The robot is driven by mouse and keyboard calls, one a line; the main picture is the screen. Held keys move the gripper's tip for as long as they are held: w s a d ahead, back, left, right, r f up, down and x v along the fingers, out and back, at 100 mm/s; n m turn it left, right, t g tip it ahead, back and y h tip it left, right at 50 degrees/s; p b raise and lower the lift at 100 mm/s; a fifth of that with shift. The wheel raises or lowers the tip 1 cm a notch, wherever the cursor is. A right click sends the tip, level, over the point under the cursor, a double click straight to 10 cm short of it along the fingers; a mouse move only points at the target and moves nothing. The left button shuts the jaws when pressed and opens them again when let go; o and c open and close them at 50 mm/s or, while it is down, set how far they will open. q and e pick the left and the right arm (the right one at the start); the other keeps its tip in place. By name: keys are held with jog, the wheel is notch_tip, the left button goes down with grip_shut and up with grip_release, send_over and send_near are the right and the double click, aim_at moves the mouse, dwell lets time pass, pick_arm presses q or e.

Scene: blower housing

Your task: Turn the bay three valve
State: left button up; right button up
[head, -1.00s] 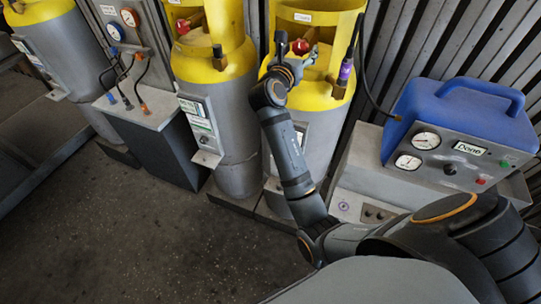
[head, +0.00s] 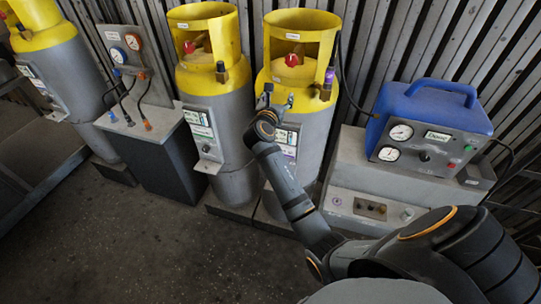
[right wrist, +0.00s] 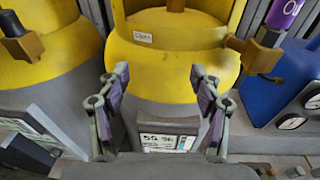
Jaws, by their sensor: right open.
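The right-hand yellow and grey cylinder (head: 305,135) has a red valve handle (head: 292,59) inside its yellow collar. It appears to be the third bay, but its label is too small to read. My right gripper (head: 277,95) is in front of the cylinder's yellow shoulder, below and apart from the handle. In the right wrist view its fingers (right wrist: 158,82) are spread and empty, with the yellow shoulder (right wrist: 165,62) beyond them. The red handle is out of that view. My left gripper is not in view.
A similar cylinder (head: 215,115) with a red handle stands to the left, and another (head: 60,70) farther left. A gauge panel (head: 135,60) with hoses stands between these. A blue machine (head: 430,125) with gauges sits at right. The floor in front is open.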

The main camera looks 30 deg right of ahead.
jog(key=a+f+m+y+b, duration=0.1)
jog(key=f+y+b, duration=0.1)
jog(key=f, duration=0.9)
jog(key=s+a+f+m+g+y+b, duration=0.1)
jog(key=a+f+m+y, duration=0.1)
jog(key=f, duration=1)
jog(key=shift+s+a+f+b, duration=0.15)
jog(key=shift+s+a+b, duration=0.05)
jog(key=shift+b, duration=0.2)
jog(key=s+a+f+m+g+y, duration=0.1)
jog(key=s+f+m, duration=0.3)
jog(key=f, duration=0.5)
jog(key=s+a+f+m+g+y+b, duration=0.1)
jog(key=s+a+f+g+y, duration=0.1)
jog(key=s+f, duration=0.55)
jog(key=s+a+f+m+g+y, duration=0.1)
jog(key=s+f+m, duration=0.2)
jog(key=f, duration=0.7)
jog(key=s+a+f+m+g+y, duration=0.1)
jog(key=s+f+m, duration=0.4)
jog(key=s, duration=0.7)
jog(key=s+f+m+g+y+b, duration=0.1)
jog(key=s+f+m+g, duration=0.2)
jog(key=s, duration=1)
jog(key=s+a+f+m+g+b, duration=0.1)
jog(key=s+f+m, duration=0.7)
jog(key=s+f, duration=0.4)
jog(key=shift+s+a+g+y, duration=0.35)
jog(key=shift+s+g+y, duration=0.05)
jog(key=shift+s, duration=0.1)
